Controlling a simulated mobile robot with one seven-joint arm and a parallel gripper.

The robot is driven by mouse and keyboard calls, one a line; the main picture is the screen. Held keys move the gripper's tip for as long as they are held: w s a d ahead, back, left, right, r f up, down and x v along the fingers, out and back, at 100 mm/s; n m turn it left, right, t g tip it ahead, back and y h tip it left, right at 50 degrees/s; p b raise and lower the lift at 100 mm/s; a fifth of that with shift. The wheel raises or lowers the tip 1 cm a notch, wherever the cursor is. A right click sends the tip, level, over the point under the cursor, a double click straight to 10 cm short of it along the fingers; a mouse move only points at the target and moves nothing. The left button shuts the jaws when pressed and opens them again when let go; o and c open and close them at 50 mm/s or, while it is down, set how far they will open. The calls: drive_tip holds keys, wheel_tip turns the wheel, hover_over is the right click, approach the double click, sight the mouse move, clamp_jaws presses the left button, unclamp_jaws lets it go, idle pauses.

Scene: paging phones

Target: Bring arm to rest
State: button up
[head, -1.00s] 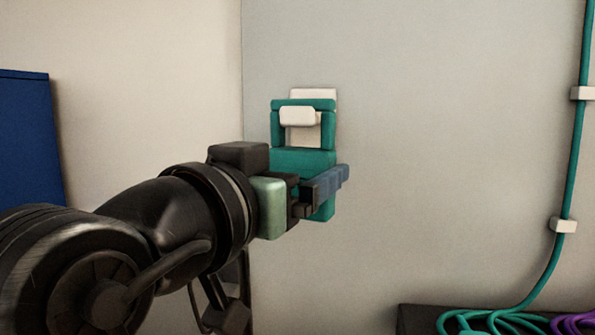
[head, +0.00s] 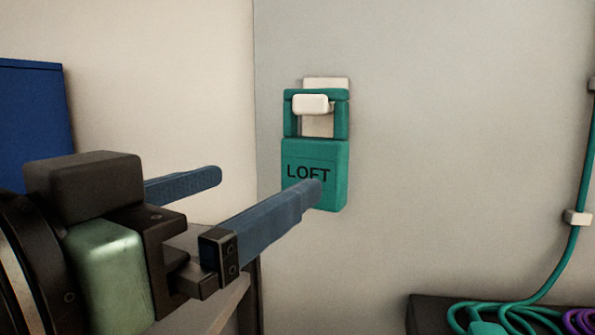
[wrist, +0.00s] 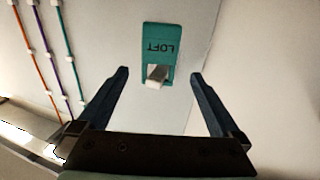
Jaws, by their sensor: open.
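My gripper (head: 262,190) is open and empty, with its two blue fingers spread apart in the head view. It also shows in the wrist view (wrist: 158,82), with a finger on each side. A teal tag marked LOFT (head: 315,190) hangs on a white wall hook (head: 311,104) by its square loop. In the head view the near fingertip overlaps the tag's lower front. In the wrist view the tag (wrist: 159,38) appears upside down, beyond and between the fingers, apart from both.
A teal cable (head: 577,180) runs down the wall at right through white clips. Coiled teal and purple cables lie on a dark shelf (head: 425,312) at lower right. A blue panel (head: 36,125) stands at far left. The wall between tag and cable is clear.

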drive_tip(key=s+d+f+n+t+y+b, duration=0.1)
drive_tip(key=d+f+n+t+y+b, duration=0.4)
drive_tip(key=b, duration=1.1)
wheel_tip(320, 180, down, 4)
drive_tip(key=t+y, duration=0.2)
drive_tip(key=t, duration=0.4)
drive_tip(key=shift+s+y+b, duration=0.4)
